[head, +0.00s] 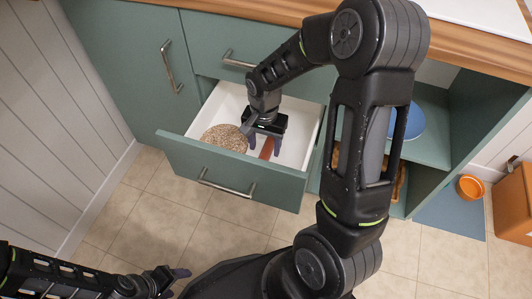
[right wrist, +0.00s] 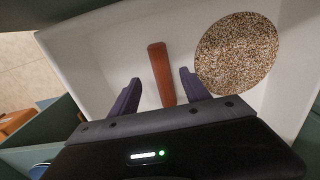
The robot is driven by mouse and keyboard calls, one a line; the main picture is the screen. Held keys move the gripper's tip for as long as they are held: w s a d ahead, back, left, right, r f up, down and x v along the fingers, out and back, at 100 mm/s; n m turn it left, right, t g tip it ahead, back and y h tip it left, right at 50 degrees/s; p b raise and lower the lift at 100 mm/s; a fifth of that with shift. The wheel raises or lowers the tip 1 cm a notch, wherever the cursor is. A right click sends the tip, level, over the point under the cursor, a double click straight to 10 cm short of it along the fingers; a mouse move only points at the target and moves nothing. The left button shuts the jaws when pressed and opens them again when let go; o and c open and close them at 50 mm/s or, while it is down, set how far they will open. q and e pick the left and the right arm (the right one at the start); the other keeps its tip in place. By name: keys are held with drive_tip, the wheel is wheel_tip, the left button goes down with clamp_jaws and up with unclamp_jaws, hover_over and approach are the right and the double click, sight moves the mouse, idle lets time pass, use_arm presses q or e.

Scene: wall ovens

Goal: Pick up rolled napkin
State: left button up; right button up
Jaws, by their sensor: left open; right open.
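The rolled napkin (head: 267,149), a reddish-brown roll, lies in the open white drawer (head: 309,137). In the right wrist view the rolled napkin (right wrist: 160,72) lies lengthwise between my open fingers, with a gap on each side. My right gripper (head: 264,145) points down into the drawer over the napkin; its fingers also show in the right wrist view (right wrist: 159,84). It holds nothing. My left gripper (head: 172,276) is low at the bottom left, away from the drawer, open and empty.
A round speckled mat (head: 222,140) lies in the drawer, left of the napkin in the head view. The drawer's green front (head: 230,174) and walls surround my right gripper. An open shelf with a blue plate (head: 408,121) is to the right. An orange bowl (head: 470,188) stands further right.

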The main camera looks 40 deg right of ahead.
sight(264, 156)
wheel_tip(264, 156, down, 5)
drive_tip(key=shift+w+a+f+b, duration=0.1)
drive_tip(key=shift+a+f+b, duration=0.05)
drive_tip(key=shift+b, duration=1)
clamp_jaws()
